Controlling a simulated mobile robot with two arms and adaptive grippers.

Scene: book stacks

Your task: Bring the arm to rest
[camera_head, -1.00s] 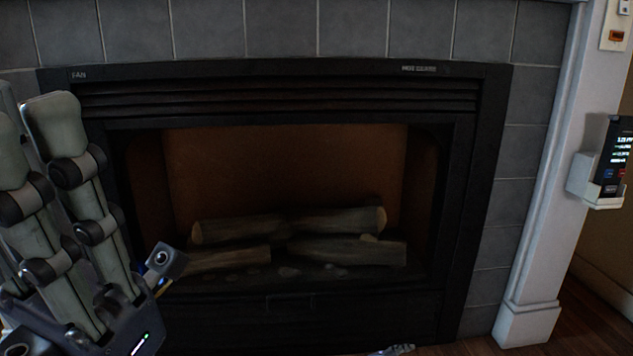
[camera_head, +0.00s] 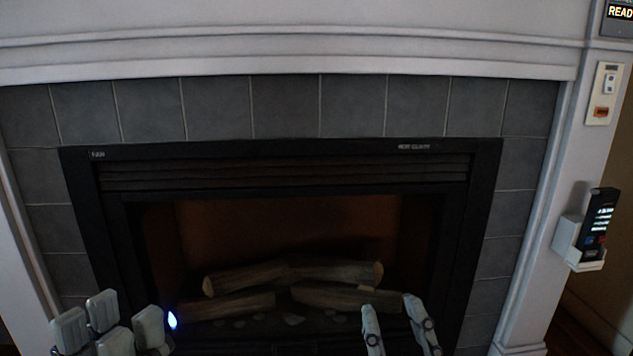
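My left gripper (camera_head: 110,326) is at the lower left of the head view, in front of the fireplace's lower left corner. Its grey finger pads point up and stand apart, with nothing seen between them. My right gripper (camera_head: 393,318) is at the bottom, right of the middle. Two pale fingers point up with a gap between them, and the gripper looks empty. The palms and most of both arms are below the picture edge.
A black-framed fireplace (camera_head: 280,150) with several logs (camera_head: 293,275) fills the middle, set in grey tiles under a white mantel (camera_head: 300,50). On the right post are a wall switch plate (camera_head: 603,92) and a handheld device (camera_head: 598,220) in a white holder.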

